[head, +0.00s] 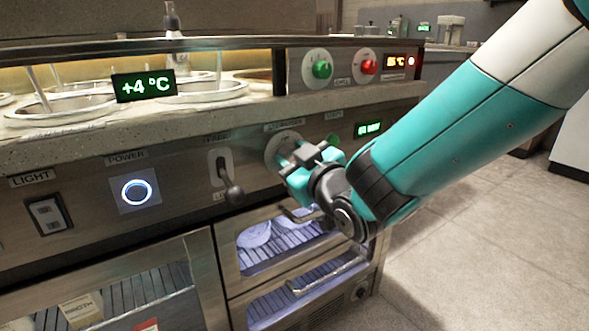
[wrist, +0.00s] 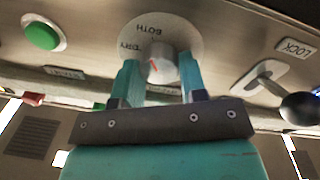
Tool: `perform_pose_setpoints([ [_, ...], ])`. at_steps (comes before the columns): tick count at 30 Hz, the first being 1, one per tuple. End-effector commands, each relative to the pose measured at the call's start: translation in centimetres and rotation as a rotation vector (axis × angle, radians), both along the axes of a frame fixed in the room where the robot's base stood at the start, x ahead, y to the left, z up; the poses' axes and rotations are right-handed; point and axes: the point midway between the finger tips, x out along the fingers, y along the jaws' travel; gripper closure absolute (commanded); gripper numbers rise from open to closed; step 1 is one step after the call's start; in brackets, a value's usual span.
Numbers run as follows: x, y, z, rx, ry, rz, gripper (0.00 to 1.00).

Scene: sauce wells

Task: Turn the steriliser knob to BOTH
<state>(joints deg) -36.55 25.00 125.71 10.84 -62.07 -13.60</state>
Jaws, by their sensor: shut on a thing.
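The steriliser knob (wrist: 163,68) is a grey round knob with an orange-red pointer line, on a pale round dial plate (wrist: 185,32). In the wrist view the lettering is upside down; BOTH is above the knob and DRY is to its upper left. The pointer slants up-left, nearer DRY than BOTH. My gripper (wrist: 159,76) is shut on the knob, one teal finger on each side. In the head view my gripper (head: 308,161) covers the knob, and only part of the dial plate (head: 280,143) shows.
A lever switch (head: 226,180) sits left of the dial, its black ball sticking out; it also shows in the wrist view (wrist: 297,107). A green button (wrist: 41,36) is on the dial's other side. Drawer handles (head: 325,275) project below my gripper. Open floor (head: 480,240) lies right.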

Motion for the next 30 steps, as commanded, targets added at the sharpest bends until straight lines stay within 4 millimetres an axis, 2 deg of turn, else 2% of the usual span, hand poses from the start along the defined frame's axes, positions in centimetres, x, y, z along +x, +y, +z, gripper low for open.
perform_pose_setpoints([
  [8, 0.02, -0.03, -0.07, 0.064, 0.044, 0.000, 0.85],
  [22, 0.03, -0.02, 0.00, 0.076, 0.052, 0.000, 0.85],
  [23, 0.03, -0.02, 0.00, 0.076, 0.052, 0.000, 0.59],
  [26, 0.03, -0.01, 0.01, 0.076, 0.052, 0.000, 0.36],
  [30, 0.02, -0.01, 0.01, 0.075, 0.052, 0.000, 0.36],
])
